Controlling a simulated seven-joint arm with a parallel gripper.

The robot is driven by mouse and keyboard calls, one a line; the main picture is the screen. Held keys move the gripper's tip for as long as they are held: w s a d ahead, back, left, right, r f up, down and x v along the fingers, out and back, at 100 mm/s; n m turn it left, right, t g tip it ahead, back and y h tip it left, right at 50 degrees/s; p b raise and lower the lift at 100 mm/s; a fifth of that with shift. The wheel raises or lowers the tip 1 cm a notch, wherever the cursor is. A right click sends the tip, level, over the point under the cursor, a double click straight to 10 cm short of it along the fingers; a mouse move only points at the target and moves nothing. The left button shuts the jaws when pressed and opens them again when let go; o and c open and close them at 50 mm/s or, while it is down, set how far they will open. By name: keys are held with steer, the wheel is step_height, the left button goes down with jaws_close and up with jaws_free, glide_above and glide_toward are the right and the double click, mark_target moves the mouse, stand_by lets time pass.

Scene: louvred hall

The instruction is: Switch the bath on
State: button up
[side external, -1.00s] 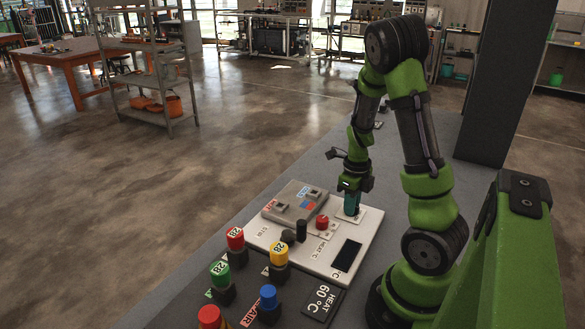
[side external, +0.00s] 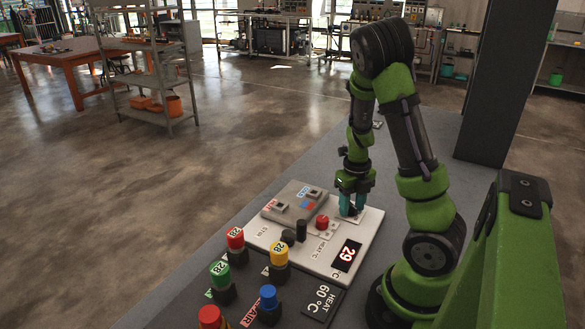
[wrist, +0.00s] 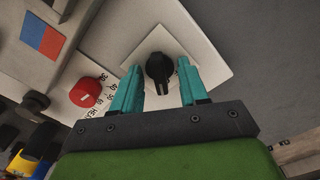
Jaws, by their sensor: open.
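The bath (side external: 277,235) is a pale flat unit with a grey lid on its left part. Its display (side external: 347,256) is lit and reads 29 in red. A black rotary knob (wrist: 159,72) sits on a white square plate on the unit's far corner. My gripper (wrist: 158,66) is open above this plate, with a teal finger on each side of the knob. A gap shows between each finger and the knob. In the side view my gripper (side external: 352,206) stands upright over the plate, and its fingers mostly hide the knob.
A red knob (side external: 322,222) with a scale sits close to my gripper and also shows in the wrist view (wrist: 84,92).

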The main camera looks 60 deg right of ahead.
mark_target(352, 205)
steer(key=shift+r, duration=3.5)
step_height(352, 205, up, 17)
steer(key=w+a+f+m+t+y, duration=0.2)
steer(key=a+m+t, duration=0.5)
steer(key=a+m, duration=1.8)
steer(key=shift+w+a+m, duration=0.2)
steer(key=shift+a+m, duration=0.2)
steer(key=shift+m, duration=3.7)
steer(key=shift+f, duration=0.1)
